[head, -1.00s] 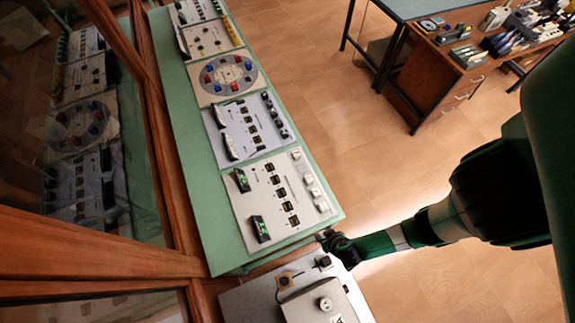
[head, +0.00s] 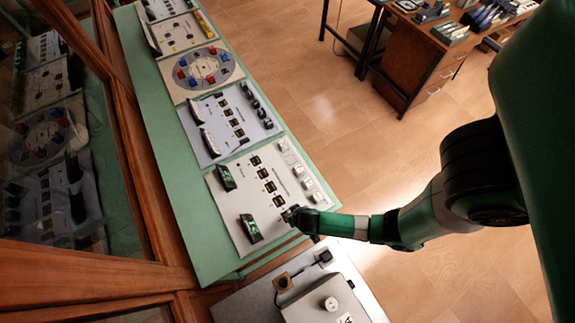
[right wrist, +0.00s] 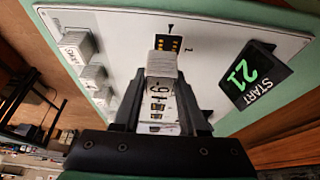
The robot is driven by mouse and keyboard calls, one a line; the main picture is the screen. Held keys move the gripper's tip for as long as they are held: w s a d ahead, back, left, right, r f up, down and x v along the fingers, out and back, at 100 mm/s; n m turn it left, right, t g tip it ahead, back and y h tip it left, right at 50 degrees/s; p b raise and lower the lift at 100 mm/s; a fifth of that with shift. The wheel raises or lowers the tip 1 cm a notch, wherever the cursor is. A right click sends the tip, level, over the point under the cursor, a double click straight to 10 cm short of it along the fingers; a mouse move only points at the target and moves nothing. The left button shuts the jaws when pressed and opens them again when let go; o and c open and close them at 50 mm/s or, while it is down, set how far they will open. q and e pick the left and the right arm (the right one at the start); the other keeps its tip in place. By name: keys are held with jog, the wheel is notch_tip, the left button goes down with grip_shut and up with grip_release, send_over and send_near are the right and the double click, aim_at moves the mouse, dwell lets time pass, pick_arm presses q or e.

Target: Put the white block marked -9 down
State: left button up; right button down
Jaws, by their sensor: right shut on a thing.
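My right gripper (head: 288,213) is over the near part of the white control panel (head: 232,197), beside the lowest of its dark sockets (head: 279,200). In the right wrist view my right gripper (right wrist: 161,100) is shut on the white block marked -9 (right wrist: 161,68). A dark socket with yellow dots (right wrist: 168,43) shows just past the block's end. I cannot tell whether the block touches the panel. A black display (right wrist: 252,77) with a green 21 and START stands on the panel; it also shows in the head view (head: 251,228). My left gripper is out of view.
White blocks (head: 308,184) sit along the panel's right edge. A second display (head: 226,178) stands farther up. More panels, one with a round dial (head: 208,72), line the green bench (head: 158,130). A grey unit with a knob (head: 330,303) is in front. Glass borders the left.

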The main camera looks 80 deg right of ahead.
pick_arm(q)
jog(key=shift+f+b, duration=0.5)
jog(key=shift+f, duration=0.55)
pick_arm(e)
jog(key=shift+w+d+f, duration=0.2)
jog(key=shift+w+f, duration=0.2)
jog(key=shift+f, duration=0.15)
jog(key=shift+w+d+f, duration=0.15)
jog(key=shift+w+f, duration=0.2)
jog(key=shift+f, duration=0.15)
jog(key=b+x, duration=0.1)
jog(key=x, duration=0.1)
jog(key=a+b+x, duration=0.1)
jog(key=b+x, duration=0.1)
jog(key=shift+s+f, duration=0.2)
jog(key=shift+c, duration=2.2)
grip_release()
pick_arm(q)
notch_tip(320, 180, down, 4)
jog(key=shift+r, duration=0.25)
